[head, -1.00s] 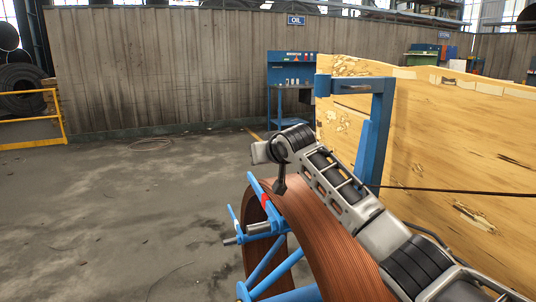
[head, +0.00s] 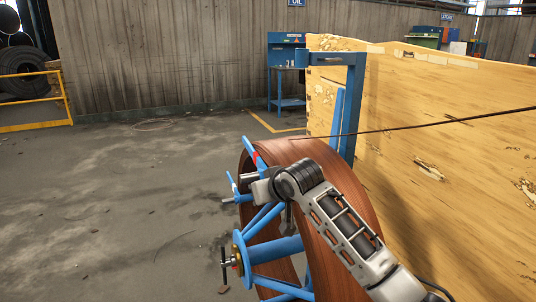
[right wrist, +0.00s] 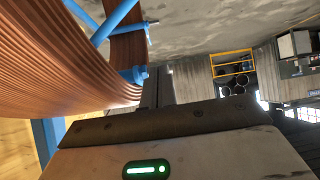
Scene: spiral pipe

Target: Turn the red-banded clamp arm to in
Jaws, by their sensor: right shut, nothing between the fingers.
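A large reel wound with reddish-brown pipe (head: 345,190) stands on a blue spoked frame. The red-banded clamp arm (head: 257,158) is a blue bar at the reel's upper left rim, its red band showing above my right wrist. No red band shows there. My left gripper is out of view.
A blue hub with a crank handle (head: 229,263) sticks out at the reel's lower left. A yellowish wooden wall (head: 440,170) and a blue post (head: 352,105) stand behind the reel. The concrete floor (head: 110,220) to the left is open.

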